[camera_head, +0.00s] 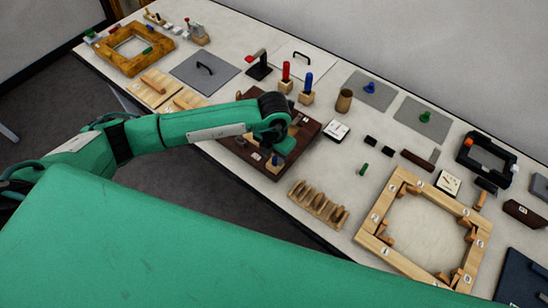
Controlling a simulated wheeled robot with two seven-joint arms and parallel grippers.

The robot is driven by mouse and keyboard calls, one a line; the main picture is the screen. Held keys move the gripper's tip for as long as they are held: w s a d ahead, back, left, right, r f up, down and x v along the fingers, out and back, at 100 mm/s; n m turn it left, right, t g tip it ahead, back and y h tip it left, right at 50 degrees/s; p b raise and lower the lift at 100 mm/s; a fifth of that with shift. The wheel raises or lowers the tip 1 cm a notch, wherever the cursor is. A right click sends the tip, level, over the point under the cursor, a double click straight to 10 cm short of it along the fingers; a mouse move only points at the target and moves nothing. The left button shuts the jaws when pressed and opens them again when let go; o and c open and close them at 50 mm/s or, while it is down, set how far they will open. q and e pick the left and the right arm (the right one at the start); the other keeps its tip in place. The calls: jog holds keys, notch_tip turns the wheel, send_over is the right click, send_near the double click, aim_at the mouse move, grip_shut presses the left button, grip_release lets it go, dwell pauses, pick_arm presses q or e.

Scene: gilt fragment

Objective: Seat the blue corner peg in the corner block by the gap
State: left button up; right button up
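My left gripper (275,152) points down over a dark brown board (308,131) near the table's front. Its fingers are small and partly hidden by the wrist, so I cannot tell whether they are open or shut. A small blue peg (275,160) shows just below it, at a light wood block (271,169) on the board's front corner. I cannot tell whether the peg is held or seated. A taller blue peg (308,80) stands upright in a wood block behind the board, beside a red one (286,71). My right gripper is not in view.
A gilt frame (107,54) lies at the far left, and a pale wood frame (374,218) at the right.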

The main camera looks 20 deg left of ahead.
aim_at(274, 159)
pick_arm(q)
notch_tip(274, 159, up, 10)
jog(key=b, duration=0.3)
jog(key=shift+r, duration=0.15)
jog(key=shift+s, duration=0.1)
